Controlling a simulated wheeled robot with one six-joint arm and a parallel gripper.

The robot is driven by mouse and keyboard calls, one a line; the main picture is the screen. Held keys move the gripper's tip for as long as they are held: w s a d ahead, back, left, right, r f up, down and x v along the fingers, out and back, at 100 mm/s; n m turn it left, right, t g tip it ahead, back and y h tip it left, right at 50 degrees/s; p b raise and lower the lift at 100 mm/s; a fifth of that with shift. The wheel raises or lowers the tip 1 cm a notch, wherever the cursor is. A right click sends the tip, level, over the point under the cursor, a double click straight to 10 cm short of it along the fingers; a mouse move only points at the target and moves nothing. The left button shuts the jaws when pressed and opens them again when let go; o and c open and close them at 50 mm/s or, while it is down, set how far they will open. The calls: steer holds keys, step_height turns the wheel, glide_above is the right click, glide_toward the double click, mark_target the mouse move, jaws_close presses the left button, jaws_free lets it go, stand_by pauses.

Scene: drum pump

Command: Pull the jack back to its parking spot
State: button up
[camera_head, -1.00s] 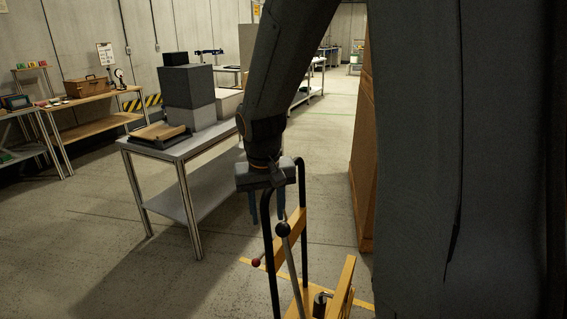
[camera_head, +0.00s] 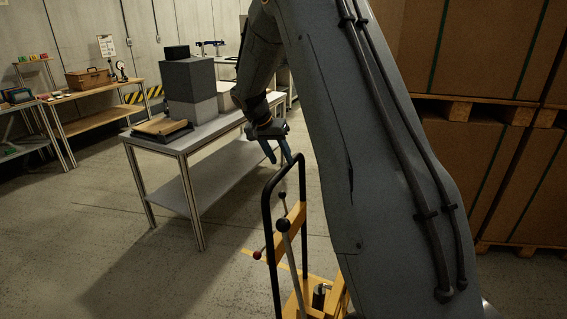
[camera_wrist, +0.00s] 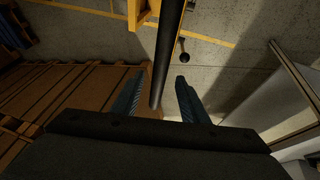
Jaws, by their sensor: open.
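The jack (camera_head: 297,300) is yellow, with a tall black loop handle (camera_head: 267,225), a grey lever and small black and red knobs. It stands on the floor in the lower middle of the head view, partly hidden by my arm. My gripper (camera_head: 279,157) is open, its two blue fingers pointing down at the top of the loop. In the wrist view a black handle bar (camera_wrist: 168,50) runs down to an end between the open fingers (camera_wrist: 156,97). Neither finger visibly touches it. The parking spot cannot be made out for certain.
Yellow lines (camera_wrist: 88,10) mark the floor near the jack. Brown cartons (camera_head: 475,55) on pallets stand at right. A metal table (camera_head: 222,128) with grey boxes stands at left, with open floor in front of it. Benches line the back wall.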

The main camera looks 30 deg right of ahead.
mark_target(284, 166)
steer(key=shift+p+x, duration=0.4)
steer(key=shift+x, duration=1.4)
jaws_close()
